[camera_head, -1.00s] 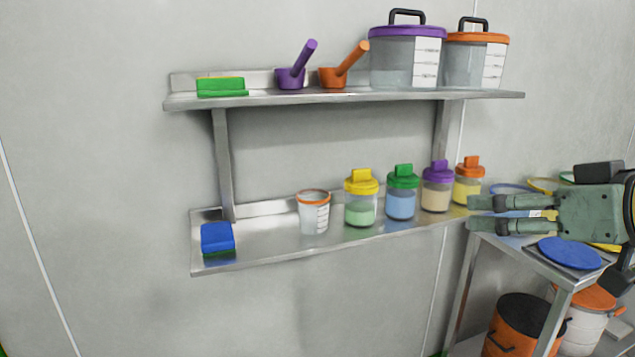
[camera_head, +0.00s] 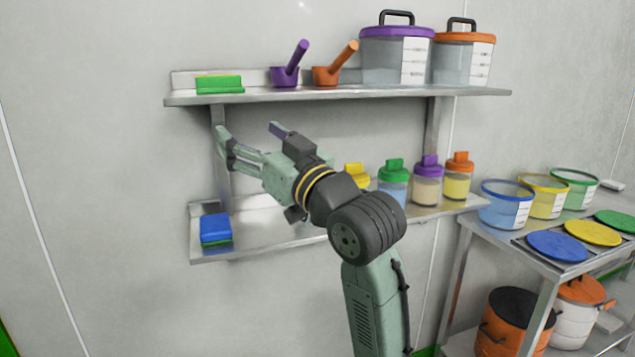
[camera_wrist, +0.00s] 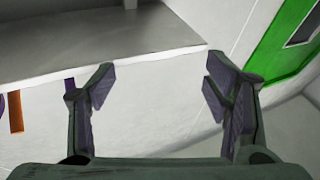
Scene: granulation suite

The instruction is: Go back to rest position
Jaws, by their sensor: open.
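My gripper (camera_head: 225,150) is open and empty. In the head view it points left, in front of the gap between the upper and lower wall shelves, above the blue and green sponge. My arm hides the clear cup area of the lower shelf and part of the yellow-lidded jar (camera_head: 357,176).
The upper shelf (camera_head: 330,96) holds a green sponge (camera_head: 219,84), two scoops and two lidded tubs. The lower shelf (camera_head: 215,252) bears a blue sponge (camera_head: 215,229) and several jars. A steel table (camera_head: 490,235) with buckets and lids stands right. A green door (camera_wrist: 285,45) shows.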

